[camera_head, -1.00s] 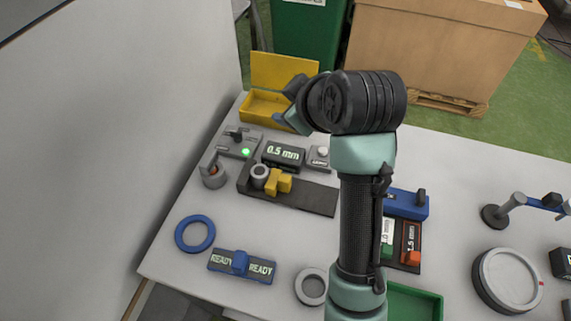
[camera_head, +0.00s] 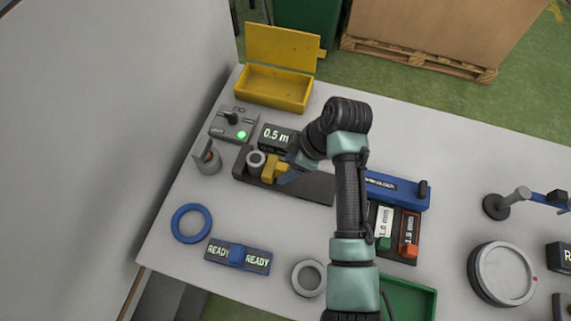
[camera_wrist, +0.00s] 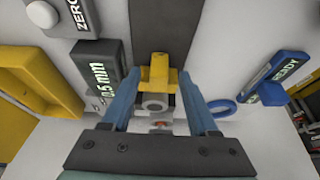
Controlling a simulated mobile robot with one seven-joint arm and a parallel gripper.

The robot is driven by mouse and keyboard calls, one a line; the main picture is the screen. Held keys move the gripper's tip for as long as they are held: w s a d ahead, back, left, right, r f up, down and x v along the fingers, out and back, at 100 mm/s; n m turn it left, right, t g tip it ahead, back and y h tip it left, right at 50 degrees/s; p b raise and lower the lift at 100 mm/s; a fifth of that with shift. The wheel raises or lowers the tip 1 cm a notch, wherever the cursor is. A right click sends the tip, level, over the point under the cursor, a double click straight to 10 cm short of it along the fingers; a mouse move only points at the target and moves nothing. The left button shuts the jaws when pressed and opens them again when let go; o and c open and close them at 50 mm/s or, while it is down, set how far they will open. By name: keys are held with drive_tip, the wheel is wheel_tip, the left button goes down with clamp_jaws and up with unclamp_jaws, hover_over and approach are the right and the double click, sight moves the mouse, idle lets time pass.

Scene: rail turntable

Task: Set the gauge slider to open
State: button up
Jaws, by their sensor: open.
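The gauge is a dark rail (camera_head: 312,187) on the table, with a yellow slider (camera_head: 272,170) towards its left end. A grey round piece (camera_head: 256,160) stands just left of the slider. A black display (camera_head: 277,137) behind the rail reads 0.5 mm. My gripper (camera_head: 284,175) is down at the slider, partly hidden by my wrist in the head view. In the wrist view my gripper (camera_wrist: 160,76) is open, with a blue finger on each side of the yellow slider (camera_wrist: 160,70). I cannot tell whether either finger touches it.
A yellow open box (camera_head: 273,88) and a grey switch unit with a green light (camera_head: 233,124) stand behind left. A blue READY slider (camera_head: 238,256), a blue ring (camera_head: 191,223) and a grey ring (camera_head: 309,278) lie in front. A wall bounds the left side.

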drive_tip(key=shift+x, duration=1.1)
clamp_jaws()
idle(0.7)
